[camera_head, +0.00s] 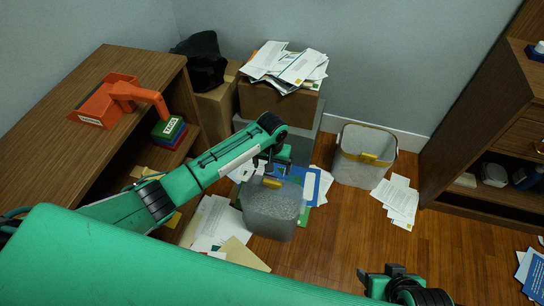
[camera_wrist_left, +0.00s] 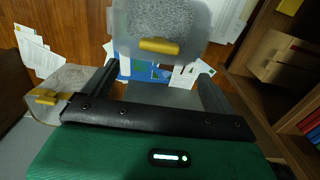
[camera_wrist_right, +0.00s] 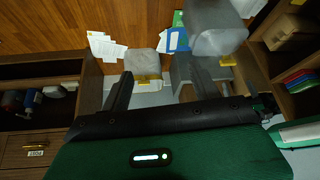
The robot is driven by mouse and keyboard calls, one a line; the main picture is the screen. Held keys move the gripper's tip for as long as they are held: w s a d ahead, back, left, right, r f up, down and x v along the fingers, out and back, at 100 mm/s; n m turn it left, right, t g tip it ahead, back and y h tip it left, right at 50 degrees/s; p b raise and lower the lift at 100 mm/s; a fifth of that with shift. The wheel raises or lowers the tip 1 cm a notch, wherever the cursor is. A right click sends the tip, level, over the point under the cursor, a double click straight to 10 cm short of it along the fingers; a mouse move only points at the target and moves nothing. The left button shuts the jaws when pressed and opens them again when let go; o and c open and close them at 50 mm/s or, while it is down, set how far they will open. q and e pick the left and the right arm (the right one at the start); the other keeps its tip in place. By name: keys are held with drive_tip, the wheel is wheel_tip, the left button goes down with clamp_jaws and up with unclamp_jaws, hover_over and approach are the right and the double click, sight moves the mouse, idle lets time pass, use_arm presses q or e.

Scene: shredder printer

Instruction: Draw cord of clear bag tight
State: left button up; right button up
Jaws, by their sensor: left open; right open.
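A translucent grey, speckled bag (camera_head: 268,212) stands among papers on the floor, with a yellow piece (camera_head: 272,183) at its top. It looks like the clear bag. It also shows close up in the left wrist view (camera_wrist_left: 160,20) and farther off in the right wrist view (camera_wrist_right: 218,32). My left gripper (camera_head: 272,168) is open just above the bag's far side. In the left wrist view its fingers (camera_wrist_left: 157,70) are apart, with the yellow piece beyond them and nothing held. My right gripper (camera_wrist_right: 160,74) is open and empty, well away from the bag.
A second translucent container (camera_head: 362,168) with a tan rim and yellow piece stands by the wall. Papers (camera_head: 398,202) lie around. A paper-topped box (camera_head: 270,98) stands behind my left gripper. A wooden shelf (camera_head: 100,65) is left, a cabinet (camera_head: 490,120) right. Bare floor (camera_head: 350,230) lies between.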

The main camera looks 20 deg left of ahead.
use_arm(q)
drive_tip(key=shift+r+p, duration=0.3)
drive_tip(key=shift+r, duration=1.5)
use_arm(e)
drive_tip(key=shift+s+d+r+g+h, duration=0.2)
drive_tip(key=shift+s+d+g, duration=0.1)
drive_tip(key=shift+s+d, duration=0.15)
drive_tip(key=shift+s+d+r+g+h, duration=0.2)
drive_tip(key=shift+s+d+g, duration=0.15)
drive_tip(key=shift+d, duration=0.1)
